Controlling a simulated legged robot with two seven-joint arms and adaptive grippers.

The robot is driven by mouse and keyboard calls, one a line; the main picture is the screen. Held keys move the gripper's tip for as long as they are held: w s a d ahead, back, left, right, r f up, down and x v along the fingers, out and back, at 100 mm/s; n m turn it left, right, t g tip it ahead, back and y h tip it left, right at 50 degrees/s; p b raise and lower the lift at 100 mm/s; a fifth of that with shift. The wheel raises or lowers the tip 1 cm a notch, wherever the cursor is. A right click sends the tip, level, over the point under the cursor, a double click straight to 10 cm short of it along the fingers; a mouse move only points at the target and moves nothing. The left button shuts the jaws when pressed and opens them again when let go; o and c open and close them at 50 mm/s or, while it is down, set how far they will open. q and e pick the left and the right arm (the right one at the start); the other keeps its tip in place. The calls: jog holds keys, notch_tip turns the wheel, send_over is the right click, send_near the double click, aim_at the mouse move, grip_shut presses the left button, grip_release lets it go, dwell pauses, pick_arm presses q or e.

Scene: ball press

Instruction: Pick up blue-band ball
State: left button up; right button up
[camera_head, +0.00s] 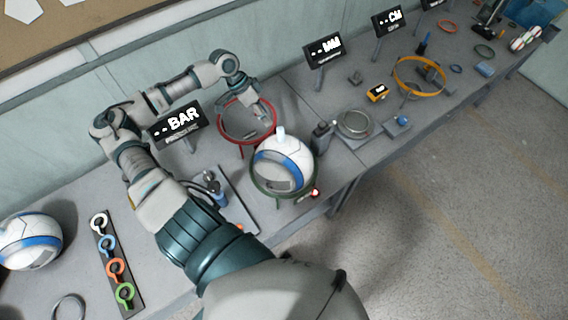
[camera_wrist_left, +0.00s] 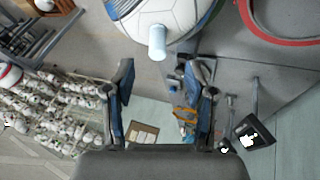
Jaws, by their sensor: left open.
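A white ball with a blue band (camera_head: 284,162) rests in a dark green ring stand (camera_head: 272,190) near the table's front edge. A small white cylinder (camera_head: 281,133) stands out from its top. The ball also shows at the top of the left wrist view (camera_wrist_left: 172,18), with the cylinder (camera_wrist_left: 157,42) pointing down. A second white ball with a blue band (camera_head: 28,243) sits at the far left of the table. My left gripper (camera_head: 264,113) is open and empty, over the red ring stand, apart from the middle ball. Its two fingers show in the wrist view (camera_wrist_left: 166,88).
The red ring stand (camera_head: 221,118) stands behind the middle ball. A BAR display (camera_head: 178,123) is left of it. A dark strip with coloured rings (camera_head: 112,262) lies by the left ball. A bottle (camera_head: 321,136) and a round dish (camera_head: 353,124) stand close on the right.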

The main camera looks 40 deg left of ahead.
aim_at(279, 133)
pick_arm(q)
jog(key=x, duration=0.4)
jog(key=shift+a+f, duration=0.25)
jog(key=shift+a, duration=0.1)
jog(key=shift+w+d+f, duration=0.1)
jog(key=shift+d+f, duration=0.05)
jog(key=shift+d, duration=0.05)
jog(key=d+f, duration=0.1)
jog(key=w+d+f+p, duration=0.1)
jog(key=d+f, duration=0.1)
jog(key=shift+d+f, duration=0.3)
jog(key=shift+f, duration=0.2)
jog(key=shift+a+f, duration=0.15)
jog(key=shift+a, duration=0.3)
jog(key=c, duration=0.9)
grip_shut()
jog(key=shift+d, duration=0.2)
pick_arm(e)
jog(key=shift+a+r, duration=0.6)
jog(key=shift+a, duration=0.35)
